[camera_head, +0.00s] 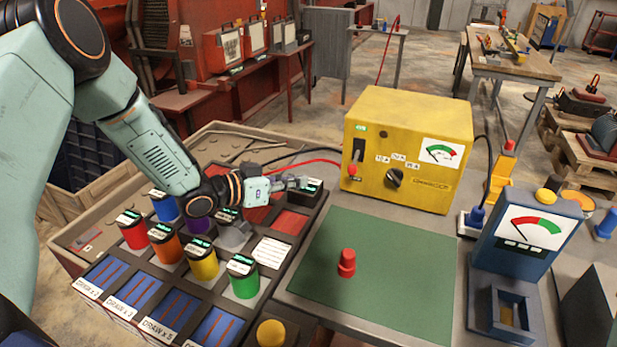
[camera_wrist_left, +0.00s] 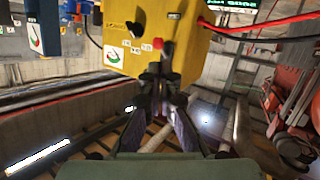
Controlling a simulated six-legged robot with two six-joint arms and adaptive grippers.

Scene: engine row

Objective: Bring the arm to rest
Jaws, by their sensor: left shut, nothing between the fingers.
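My left arm (camera_head: 150,150) comes in from the left and reaches over the sorting tray (camera_head: 215,285). My left gripper (camera_head: 303,183) is shut and empty, held above the far right part of the tray, left of the yellow box. In the left wrist view the fingers of my left gripper (camera_wrist_left: 160,75) point toward the yellow box (camera_wrist_left: 160,25), with their tips together. My right gripper is in neither view.
Several coloured cylinders, including a green one (camera_head: 243,277), stand in the tray. A red peg (camera_head: 346,263) stands on the green mat (camera_head: 390,250). The yellow box (camera_head: 405,150) is behind the mat, and a blue meter (camera_head: 525,240) stands right. The mat's middle is mostly clear.

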